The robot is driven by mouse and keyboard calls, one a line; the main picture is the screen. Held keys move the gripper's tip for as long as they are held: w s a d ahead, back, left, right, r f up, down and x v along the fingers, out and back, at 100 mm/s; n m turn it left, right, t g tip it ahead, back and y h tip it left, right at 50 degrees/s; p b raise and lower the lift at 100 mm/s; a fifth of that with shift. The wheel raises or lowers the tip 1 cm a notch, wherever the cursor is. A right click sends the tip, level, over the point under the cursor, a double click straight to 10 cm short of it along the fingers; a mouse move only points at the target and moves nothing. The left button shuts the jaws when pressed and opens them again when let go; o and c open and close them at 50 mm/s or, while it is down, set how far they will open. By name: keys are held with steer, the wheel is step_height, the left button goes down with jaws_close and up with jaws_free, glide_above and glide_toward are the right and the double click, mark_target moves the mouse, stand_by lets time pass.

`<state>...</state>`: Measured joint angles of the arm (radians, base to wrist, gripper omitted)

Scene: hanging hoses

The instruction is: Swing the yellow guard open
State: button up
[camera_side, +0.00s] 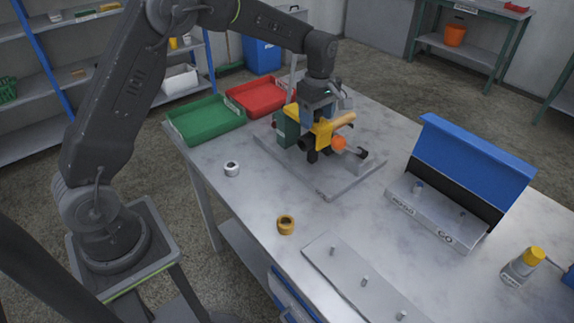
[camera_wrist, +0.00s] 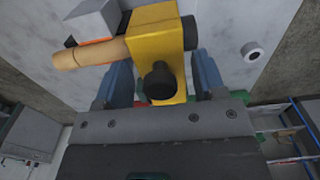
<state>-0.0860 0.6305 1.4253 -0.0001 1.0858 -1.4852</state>
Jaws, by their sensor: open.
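The yellow guard (camera_side: 323,134) is on a machine fixture on a grey base plate (camera_side: 327,185). In the wrist view the yellow guard (camera_wrist: 157,38) lies just ahead of my gripper, with a black round knob (camera_wrist: 159,80) on its near face. My gripper (camera_side: 318,112) is over the fixture. In the wrist view its blue fingers (camera_wrist: 160,78) are apart, one on each side of the knob and the guard's lower part. I cannot tell whether they touch. A tan cylinder (camera_wrist: 92,52) sticks out left of the guard. The guard's hinge is not clearly visible.
A green block (camera_side: 288,131) and an orange round part (camera_side: 338,143) are close to the guard. Green (camera_side: 207,122) and red (camera_side: 258,97) trays stand behind. A white ring (camera_side: 232,169) and a brown ring (camera_side: 286,225) lie on the table. A blue-lidded box (camera_side: 475,165) stands right.

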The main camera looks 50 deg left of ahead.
steer(key=shift+c, duration=0.4)
steer(key=c, duration=0.5)
steer(key=shift+a+r, duration=0.3)
steer(key=shift+r, duration=0.3)
steer(key=shift+a+r, duration=0.25)
steer(key=shift+r, duration=0.3)
steer(key=shift+a+r, duration=0.8)
steer(key=shift+r, duration=0.15)
steer(key=shift+a, duration=0.1)
